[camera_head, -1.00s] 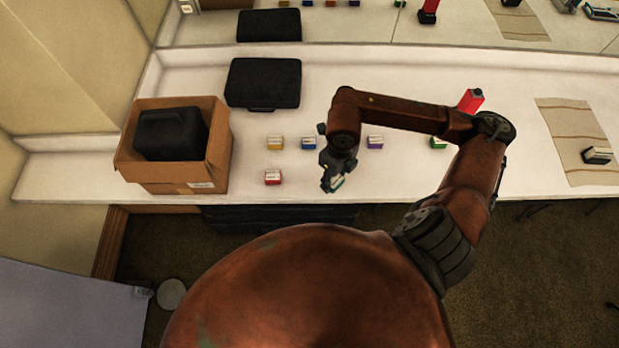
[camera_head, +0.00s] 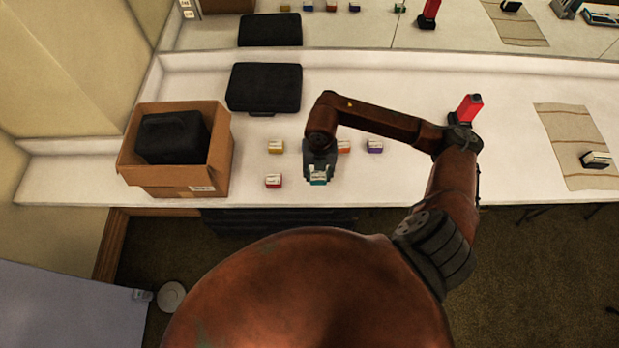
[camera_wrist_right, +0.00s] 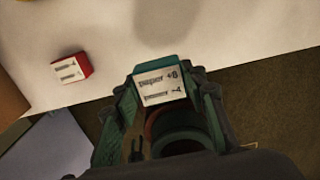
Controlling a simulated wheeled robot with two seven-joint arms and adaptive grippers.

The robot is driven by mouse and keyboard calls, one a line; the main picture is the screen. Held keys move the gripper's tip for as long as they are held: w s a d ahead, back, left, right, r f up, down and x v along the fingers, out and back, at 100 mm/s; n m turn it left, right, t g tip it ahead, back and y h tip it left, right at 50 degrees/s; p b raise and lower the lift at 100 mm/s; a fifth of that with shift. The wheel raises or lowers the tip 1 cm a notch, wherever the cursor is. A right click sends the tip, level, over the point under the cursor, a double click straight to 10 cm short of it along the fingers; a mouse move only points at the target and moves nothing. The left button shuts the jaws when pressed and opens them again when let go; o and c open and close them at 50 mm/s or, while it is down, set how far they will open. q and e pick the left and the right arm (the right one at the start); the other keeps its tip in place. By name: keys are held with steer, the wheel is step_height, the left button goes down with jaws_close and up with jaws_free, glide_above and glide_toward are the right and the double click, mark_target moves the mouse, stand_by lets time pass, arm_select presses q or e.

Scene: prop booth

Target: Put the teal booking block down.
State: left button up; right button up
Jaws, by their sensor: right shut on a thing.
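The teal booking block (camera_head: 318,178) is held in my right gripper (camera_head: 318,172), near the front edge of the white counter. In the right wrist view the block (camera_wrist_right: 160,83) shows a white printed label and a teal edge between the two fingers. The gripper is shut on it. A shadow lies on the counter beyond it; I cannot tell for certain whether the block touches the counter. My left gripper is not in view.
A red block (camera_head: 273,181) sits just left of the gripper. Yellow (camera_head: 276,147), orange (camera_head: 344,147) and purple (camera_head: 375,146) blocks stand behind. A cardboard box (camera_head: 215,160) holds a black case at left. A striped cloth (camera_head: 570,130) lies at right.

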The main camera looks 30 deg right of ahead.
steer(key=w+f, duration=0.1)
steer(key=f, duration=0.1)
steer(key=w+a+f, duration=0.1)
steer(key=w+f, duration=0.1)
steer(key=shift+w+f, duration=0.2)
steer(key=shift+f, duration=0.1)
steer(key=shift+w+f, duration=0.15)
steer(key=shift+f, duration=0.8)
steer(key=shift+w+f, duration=0.1)
steer(key=shift+f, duration=0.8)
steer(key=shift+f, duration=0.2)
steer(key=o, duration=1.2)
steer(key=shift+c, duration=0.2)
steer(key=shift+r, duration=0.1)
step_height(320, 180, up, 12)
steer(key=shift+r, duration=0.15)
